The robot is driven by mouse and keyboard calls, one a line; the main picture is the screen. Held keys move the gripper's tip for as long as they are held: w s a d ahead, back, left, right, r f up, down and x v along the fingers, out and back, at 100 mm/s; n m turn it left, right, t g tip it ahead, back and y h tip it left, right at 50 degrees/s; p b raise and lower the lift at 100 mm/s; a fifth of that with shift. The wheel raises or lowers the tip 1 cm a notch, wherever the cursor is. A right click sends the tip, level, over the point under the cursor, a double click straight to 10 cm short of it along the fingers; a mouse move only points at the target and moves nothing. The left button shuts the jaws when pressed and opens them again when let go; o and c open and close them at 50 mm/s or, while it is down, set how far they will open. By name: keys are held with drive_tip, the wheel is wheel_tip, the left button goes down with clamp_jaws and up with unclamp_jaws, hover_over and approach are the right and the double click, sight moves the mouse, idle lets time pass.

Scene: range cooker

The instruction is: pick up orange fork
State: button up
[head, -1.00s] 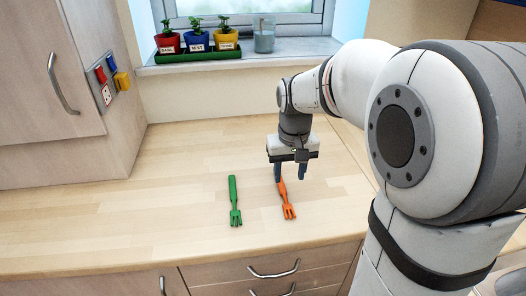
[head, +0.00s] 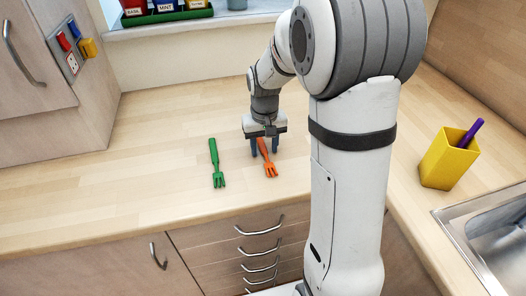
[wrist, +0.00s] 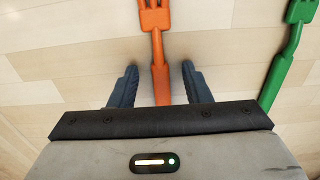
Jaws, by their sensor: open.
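The orange fork (head: 267,160) lies on the wooden worktop, tines towards the front edge. In the wrist view the orange fork (wrist: 159,60) runs between the two fingers, its handle partly hidden by the gripper body. My gripper (head: 265,151) is open over the handle, pointing down, with one finger on each side. In the wrist view both fingers of my gripper (wrist: 160,82) stand apart from the handle. How far the fingertips are above the worktop is hard to tell.
A green fork (head: 216,163) lies left of the orange one, also in the wrist view (wrist: 286,55). A yellow cup (head: 446,160) holding a purple item (head: 472,133) stands at right, near the sink (head: 492,225). Plant pots stand on the windowsill. The worktop's left is clear.

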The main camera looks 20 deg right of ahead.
drive_tip(key=shift+c, duration=0.3)
clamp_jaws()
